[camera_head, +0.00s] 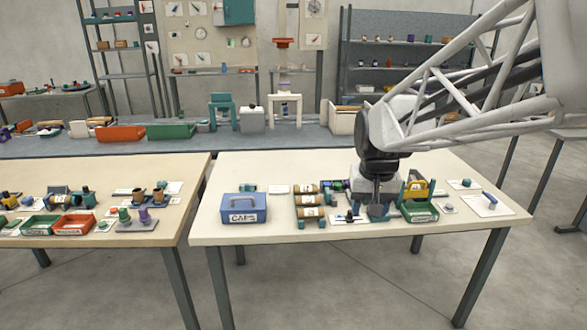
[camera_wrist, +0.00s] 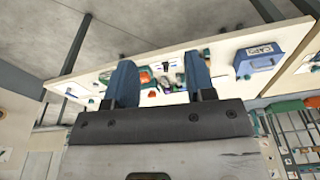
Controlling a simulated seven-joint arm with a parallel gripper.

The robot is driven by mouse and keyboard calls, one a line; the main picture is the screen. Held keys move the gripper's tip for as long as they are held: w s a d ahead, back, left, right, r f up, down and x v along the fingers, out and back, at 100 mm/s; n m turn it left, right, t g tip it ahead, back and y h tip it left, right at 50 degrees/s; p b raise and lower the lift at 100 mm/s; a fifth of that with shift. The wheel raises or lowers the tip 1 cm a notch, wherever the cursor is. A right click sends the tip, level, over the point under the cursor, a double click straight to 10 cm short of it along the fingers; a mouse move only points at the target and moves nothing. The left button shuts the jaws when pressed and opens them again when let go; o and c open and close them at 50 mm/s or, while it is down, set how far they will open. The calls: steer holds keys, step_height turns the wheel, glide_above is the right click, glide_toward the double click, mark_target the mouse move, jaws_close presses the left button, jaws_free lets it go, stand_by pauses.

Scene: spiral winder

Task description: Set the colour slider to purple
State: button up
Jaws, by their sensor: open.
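My gripper (camera_head: 377,203) hangs over the middle right of the near table, pointing down. In the wrist view my gripper (camera_wrist: 160,78) has its two blue-grey fingers wide apart with nothing held between them. A small dark knob on a white plate (camera_head: 349,217) lies near the front edge, just left of my gripper; in the wrist view it shows between the fingers (camera_wrist: 166,64). Behind it is a small dark unit with green and purple parts (camera_head: 338,186); purple also shows between the fingers (camera_wrist: 164,86). I cannot tell which one is the colour slider.
A blue box marked CAPS (camera_head: 245,208) stands at the left. A rack of brown rolls (camera_head: 309,206) is left of my gripper. A green caddy with a yellow part (camera_head: 418,209) stands close on the right. A white board with a blue handle (camera_head: 489,203) lies at the far right.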

steer(key=w+d+f, duration=0.2)
steer(key=w, duration=0.8)
steer(key=m+g, duration=0.2)
glide_above(350, 211)
steer(key=f, duration=1.9)
steer(key=shift+s+f, duration=0.2)
steer(key=shift+s, duration=0.05)
steer(key=shift+w+d+f, duration=0.1)
steer(key=shift+w+f, duration=0.15)
steer(key=shift+f, duration=0.15)
steer(key=shift+f, duration=3.8)
jaws_close()
